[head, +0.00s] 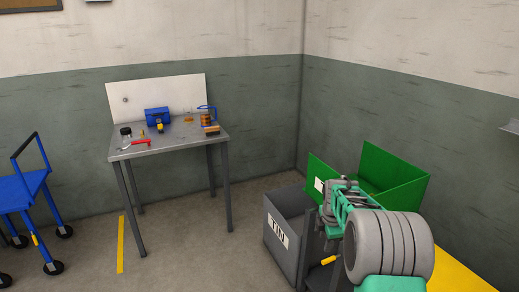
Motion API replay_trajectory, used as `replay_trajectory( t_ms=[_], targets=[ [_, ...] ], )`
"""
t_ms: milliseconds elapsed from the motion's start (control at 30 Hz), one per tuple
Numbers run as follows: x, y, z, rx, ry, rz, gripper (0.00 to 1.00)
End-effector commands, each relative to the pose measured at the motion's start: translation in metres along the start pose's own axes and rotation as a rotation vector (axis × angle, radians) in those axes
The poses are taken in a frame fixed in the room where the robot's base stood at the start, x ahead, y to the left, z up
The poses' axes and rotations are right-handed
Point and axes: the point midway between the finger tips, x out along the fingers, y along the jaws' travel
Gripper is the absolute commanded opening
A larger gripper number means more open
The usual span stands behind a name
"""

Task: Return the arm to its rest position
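My arm reaches in from the lower right of the head view. Its thick grey ribbed section and teal parts stand in front of the grey bin and the green box. The far end of my arm, where my gripper (341,203) seems to be, is small and seen from behind. Its fingertips cannot be made out, nor whether it holds anything.
A grey bin (285,251) labelled TIN and an open green box (396,170) stand close around my arm. A grey table (160,145) with small items stands at the back left, a blue cart (30,188) at far left. The floor between is clear.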

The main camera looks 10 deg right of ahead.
Motion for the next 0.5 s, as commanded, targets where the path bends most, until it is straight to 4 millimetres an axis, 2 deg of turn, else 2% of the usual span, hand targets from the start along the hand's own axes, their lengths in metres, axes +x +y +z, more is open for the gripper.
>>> replay_trajectory(
  t_ms=[33, 100, 200, 333, 400, 500],
  targets=[
    [-0.055, -0.005, -0.015, 0.115, 0.005, 0.015, 0.4],
    [-0.11, -0.027, -0.038, 0.328, 0.018, 0.019, 0.4],
    [-0.174, -0.07, -0.068, 0.632, 0.037, 0.018, 0.4],
    [-0.238, -0.137, -0.1, 1.026, 0.063, 0.008, 0.4],
    [-0.258, -0.173, -0.113, 1.217, 0.075, -0.001, 0.4],
    [-0.271, -0.213, -0.124, 1.425, 0.085, -0.016, 0.4]
  ],
)
